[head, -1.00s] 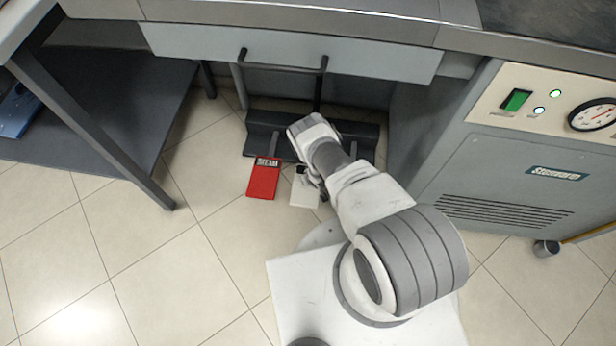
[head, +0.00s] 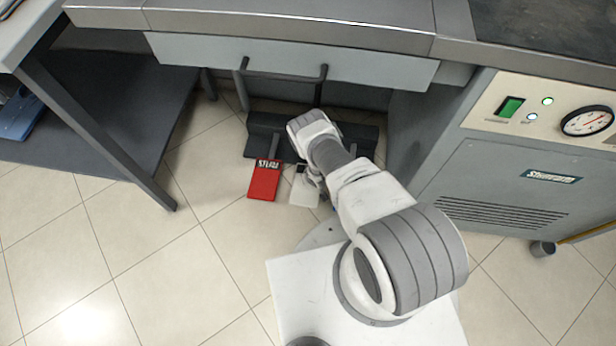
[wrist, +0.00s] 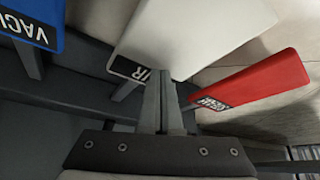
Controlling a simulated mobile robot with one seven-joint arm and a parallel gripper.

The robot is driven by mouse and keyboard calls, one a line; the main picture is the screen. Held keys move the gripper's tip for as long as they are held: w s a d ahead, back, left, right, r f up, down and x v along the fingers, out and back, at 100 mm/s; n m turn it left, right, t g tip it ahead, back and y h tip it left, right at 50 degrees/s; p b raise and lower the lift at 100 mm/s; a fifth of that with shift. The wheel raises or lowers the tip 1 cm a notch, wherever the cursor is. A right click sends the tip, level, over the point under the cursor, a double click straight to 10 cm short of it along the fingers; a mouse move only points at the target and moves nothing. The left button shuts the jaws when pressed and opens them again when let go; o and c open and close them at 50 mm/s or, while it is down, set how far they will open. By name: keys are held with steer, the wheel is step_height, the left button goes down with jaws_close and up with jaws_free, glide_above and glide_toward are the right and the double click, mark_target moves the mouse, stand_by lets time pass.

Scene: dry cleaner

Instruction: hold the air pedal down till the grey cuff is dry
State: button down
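The white air pedal (head: 304,193) is on the floor beneath the press, partly behind my arm. In the wrist view the pedal (wrist: 195,30) shows its dark label, of which only "IR" is readable. My gripper (wrist: 161,88) has its two fingers together, with nothing seen between them. Their tips reach the label end of the white pedal; whether they touch it or press it down I cannot tell. In the head view my arm mostly hides the gripper. The grey cuff is not in view.
The red steam pedal (head: 263,181) stands just left of the white one; it shows at right in the wrist view (wrist: 255,84). A blue pedal (wrist: 32,22) labelled "VACU" is on the other side. A control panel with a gauge (head: 587,121) is at right. Tiled floor lies clear at left.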

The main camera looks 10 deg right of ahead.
step_height(320, 180, up, 6)
steer(key=p, duration=0.4)
steer(key=shift+r+p, duration=0.25)
steer(key=shift+p, duration=0.05)
stand_by(0.5)
